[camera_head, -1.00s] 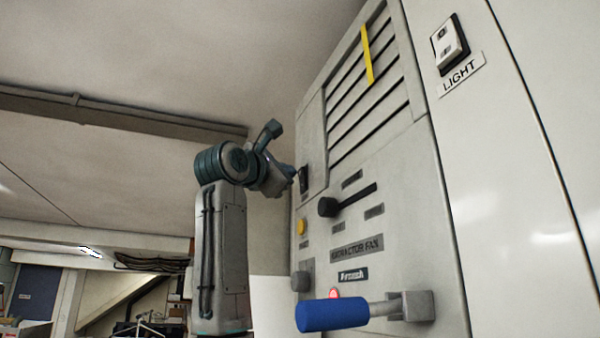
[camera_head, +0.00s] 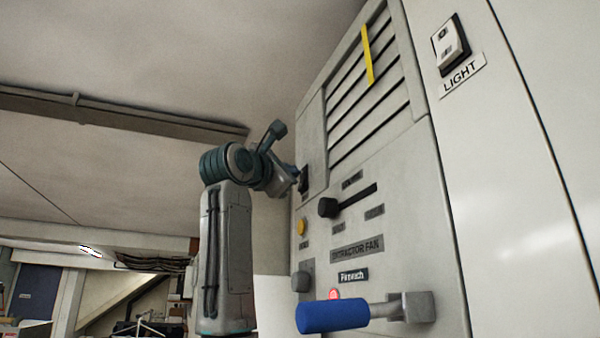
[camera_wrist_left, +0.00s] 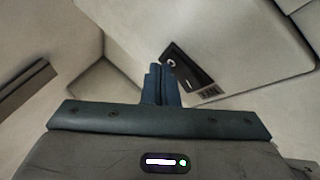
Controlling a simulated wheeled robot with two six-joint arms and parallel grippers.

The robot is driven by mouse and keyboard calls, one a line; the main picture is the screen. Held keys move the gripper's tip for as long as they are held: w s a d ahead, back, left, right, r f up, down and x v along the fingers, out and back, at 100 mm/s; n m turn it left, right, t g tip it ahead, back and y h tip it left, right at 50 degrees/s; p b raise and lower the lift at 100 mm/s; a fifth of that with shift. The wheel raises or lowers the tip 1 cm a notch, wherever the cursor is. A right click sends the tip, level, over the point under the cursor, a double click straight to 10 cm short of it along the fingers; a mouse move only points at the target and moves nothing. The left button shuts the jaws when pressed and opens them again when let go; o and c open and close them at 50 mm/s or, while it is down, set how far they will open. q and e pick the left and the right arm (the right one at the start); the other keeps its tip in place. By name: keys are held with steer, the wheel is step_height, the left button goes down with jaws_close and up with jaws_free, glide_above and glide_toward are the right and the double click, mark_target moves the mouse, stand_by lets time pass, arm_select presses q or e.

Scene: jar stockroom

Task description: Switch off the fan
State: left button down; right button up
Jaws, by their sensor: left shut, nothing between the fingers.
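The extractor fan panel (camera_head: 358,292) is a grey wall unit with slanted louvres and a label reading "EXTRACTOR FAN". A small black rocker switch (camera_head: 304,181) sits on its left part, below the louvres. It also shows in the left wrist view (camera_wrist_left: 193,72), with a light mark at one end and a small label beside it. My left gripper (camera_head: 295,173) is at the switch, its blue fingers (camera_wrist_left: 161,80) shut and empty. In the left wrist view the fingertips overlap the switch's near end; I cannot tell whether they touch it. My right gripper is not in view.
A separate light switch (camera_head: 449,43) is at the upper right.

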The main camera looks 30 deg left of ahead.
arm_select(q)
steer(key=shift+s+a, duration=0.15)
steer(key=shift+s+a+f+b, duration=0.1)
steer(key=shift+s+a+b, duration=0.35)
steer(key=shift+s+b, duration=0.1)
steer(key=s+a+b, duration=0.1)
steer(key=s, duration=0.1)
steer(key=s+a+b, duration=0.1)
steer(key=a, duration=0.1)
steer(key=shift+s+a+f, duration=0.1)
steer(key=shift+s+f, duration=0.25)
stand_by(0.3)
